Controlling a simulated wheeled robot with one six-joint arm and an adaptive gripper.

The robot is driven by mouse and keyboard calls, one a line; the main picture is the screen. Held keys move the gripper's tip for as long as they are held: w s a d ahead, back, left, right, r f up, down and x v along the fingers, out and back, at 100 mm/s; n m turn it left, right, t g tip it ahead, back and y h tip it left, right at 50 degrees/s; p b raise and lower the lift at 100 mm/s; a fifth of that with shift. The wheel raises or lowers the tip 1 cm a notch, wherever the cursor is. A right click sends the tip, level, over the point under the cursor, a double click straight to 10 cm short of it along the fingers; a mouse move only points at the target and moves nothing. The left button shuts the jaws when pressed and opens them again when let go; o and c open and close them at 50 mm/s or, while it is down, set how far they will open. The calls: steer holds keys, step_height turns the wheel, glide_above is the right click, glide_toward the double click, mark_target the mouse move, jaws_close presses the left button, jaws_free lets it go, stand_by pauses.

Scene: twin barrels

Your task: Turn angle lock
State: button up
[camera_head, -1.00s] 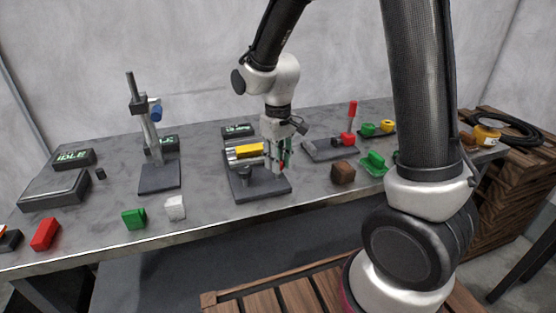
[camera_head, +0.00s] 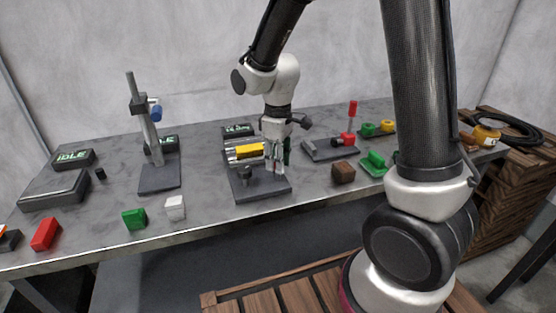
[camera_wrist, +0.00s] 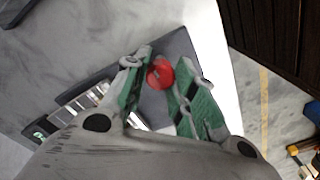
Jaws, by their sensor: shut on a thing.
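My gripper (camera_head: 276,165) points down at the right side of a fixture in the middle of the bench. The fixture has a dark base plate (camera_head: 265,191), a yellow block (camera_head: 249,151), silvery bars and a short dark knob (camera_head: 245,173). In the wrist view, a round red knob (camera_wrist: 160,73) sits between the green-padded fingertips of my gripper (camera_wrist: 165,85), which are shut on it. I take this knob to be the angle lock; no label shows. In the head view my fingers hide it.
A dark stand (camera_head: 159,177) with a blue knob is to the left. A red-handled device (camera_head: 348,137), a brown block (camera_head: 343,173) and a green part (camera_head: 373,163) lie to the right. Green (camera_head: 134,219) and white (camera_head: 174,208) blocks lie near the front edge.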

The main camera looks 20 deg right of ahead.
steer(key=o, duration=1.1)
steer(key=shift+c, duration=0.2)
steer(key=shift+r, duration=0.1)
step_height(320, 180, up, 12)
steer(key=s+d+r+m+t, duration=0.2)
steer(key=s+d+r+m, duration=0.1)
steer(key=s+d, duration=0.4)
steer(key=s+d+r+m+t, duration=0.2)
steer(key=s+d+m, duration=0.4)
steer(key=s, duration=0.6)
steer(key=shift+s+d+r, duration=0.15)
steer(key=shift+d+r, duration=0.5)
steer(key=shift+d, duration=0.25)
